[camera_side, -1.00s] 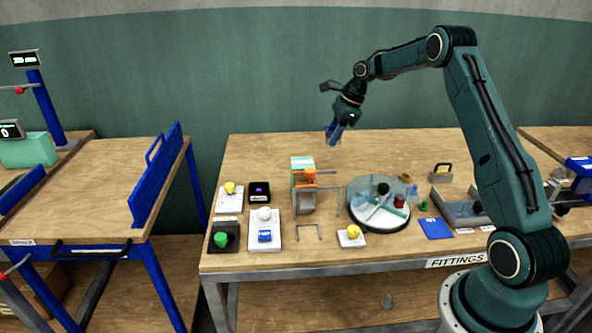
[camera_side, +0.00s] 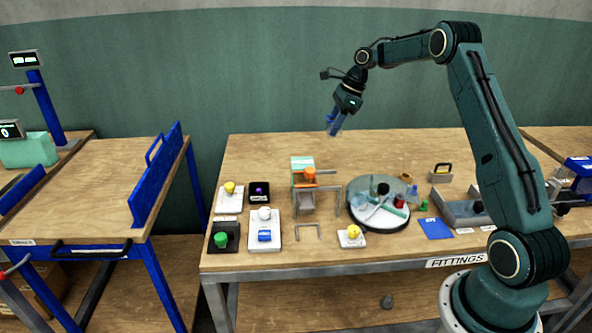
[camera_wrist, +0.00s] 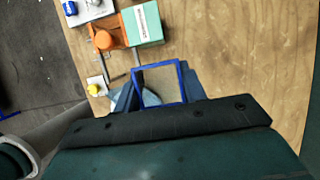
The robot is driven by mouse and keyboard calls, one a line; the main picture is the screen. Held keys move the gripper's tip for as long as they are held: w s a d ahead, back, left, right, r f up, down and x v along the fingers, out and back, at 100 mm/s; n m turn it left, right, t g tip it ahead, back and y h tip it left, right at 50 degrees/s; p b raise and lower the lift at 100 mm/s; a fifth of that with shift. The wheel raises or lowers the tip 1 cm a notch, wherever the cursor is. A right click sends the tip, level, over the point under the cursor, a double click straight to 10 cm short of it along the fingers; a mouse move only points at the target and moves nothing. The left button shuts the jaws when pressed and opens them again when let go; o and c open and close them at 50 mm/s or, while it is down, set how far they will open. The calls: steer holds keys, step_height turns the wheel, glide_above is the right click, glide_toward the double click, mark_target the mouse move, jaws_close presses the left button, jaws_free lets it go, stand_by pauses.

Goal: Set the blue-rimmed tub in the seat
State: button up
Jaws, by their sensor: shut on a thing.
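My gripper (camera_side: 335,123) is shut on the blue-rimmed tub (camera_wrist: 184,82), high above the back of the bench. In the wrist view the tub's square blue rim faces the camera and bench wood shows inside it, between my fingers. In the side view the tub is small and mostly covered by my blue fingers. An orange-and-teal press (camera_side: 303,165) stands on the bench below and to the left of my gripper; it also shows in the wrist view (camera_wrist: 145,25). I cannot clearly tell which part is the seat.
A round grey tray (camera_side: 365,222) with several small items lies right of the press. A yellow-knobbed block (camera_side: 351,236), a white scale-like box (camera_side: 266,238) and a green-buttoned black box (camera_side: 223,238) stand near the front. The bench's back left is clear.

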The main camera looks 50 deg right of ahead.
steer(key=shift+w+a+n, duration=0.3)
steer(key=shift+a, duration=0.25)
steer(key=a+f+n+g, duration=0.3)
steer(key=a+n, duration=0.4)
steer(key=a, duration=0.3)
steer(key=a+f+n+g, duration=0.2)
steer(key=a+f+n, duration=0.1)
steer(key=a+n, duration=0.55)
steer(key=s+a+f+n+g+h, duration=0.1)
steer(key=s+a+f+n+h, duration=0.15)
steer(key=s+n, duration=0.3)
steer(key=s+a+f+n+g+h, duration=0.1)
steer(key=s+a+f+n+g, duration=0.1)
steer(key=s+a+f+n, duration=0.25)
steer(key=w+d+n+t+h, duration=0.1)
steer(key=d+n+t, duration=0.2)
steer(key=n, duration=1.1)
steer(key=w+d+n+t+h, duration=0.1)
steer(key=n+t, duration=0.4)
steer(key=n, duration=0.9)
steer(key=shift+d+r+h, duration=0.25)
steer(key=shift+d+h, duration=0.2)
steer(key=shift+d, duration=0.45)
